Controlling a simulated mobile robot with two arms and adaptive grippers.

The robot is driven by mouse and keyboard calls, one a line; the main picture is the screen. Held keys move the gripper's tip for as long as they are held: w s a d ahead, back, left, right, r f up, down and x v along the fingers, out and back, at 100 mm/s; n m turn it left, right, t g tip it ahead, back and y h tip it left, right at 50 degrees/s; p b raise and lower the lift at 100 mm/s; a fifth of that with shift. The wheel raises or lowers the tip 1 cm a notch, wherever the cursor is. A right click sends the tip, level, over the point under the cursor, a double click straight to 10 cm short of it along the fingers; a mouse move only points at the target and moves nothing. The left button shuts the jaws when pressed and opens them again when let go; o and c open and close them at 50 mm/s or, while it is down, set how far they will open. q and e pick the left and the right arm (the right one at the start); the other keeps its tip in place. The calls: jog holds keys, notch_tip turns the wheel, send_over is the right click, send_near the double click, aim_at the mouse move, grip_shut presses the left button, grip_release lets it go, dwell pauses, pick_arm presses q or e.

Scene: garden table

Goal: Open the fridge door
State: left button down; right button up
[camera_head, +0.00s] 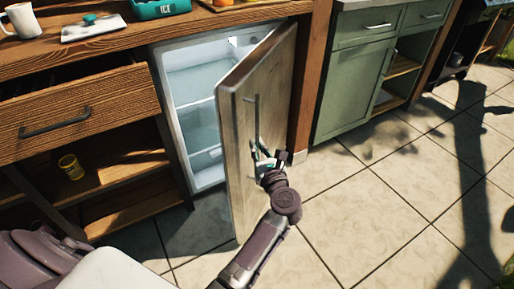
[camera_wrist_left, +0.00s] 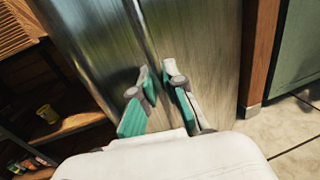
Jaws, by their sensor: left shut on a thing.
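The fridge door (camera_head: 265,85) stands partly open, swung out to the right, with a metallic front that also fills much of the left wrist view (camera_wrist_left: 205,50). The white fridge interior (camera_head: 195,85) with its shelves shows behind it. A thin vertical handle (camera_head: 257,112) is on the door's front, and it runs between the fingers in the left wrist view (camera_wrist_left: 145,35). My left gripper (camera_head: 263,160) has its teal fingers closed around the lower part of this handle, also seen in the left wrist view (camera_wrist_left: 160,88). My right gripper is out of view.
A wooden drawer (camera_head: 85,105) with a dark handle sticks out left of the fridge, above open shelves holding a yellow can (camera_head: 71,167). A wooden post (camera_head: 309,80) and a green cabinet (camera_head: 352,80) stand to the right. The tiled floor (camera_head: 375,215) in front is clear.

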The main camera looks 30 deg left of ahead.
pick_arm(q)
jog(key=c, duration=1.2)
grip_release()
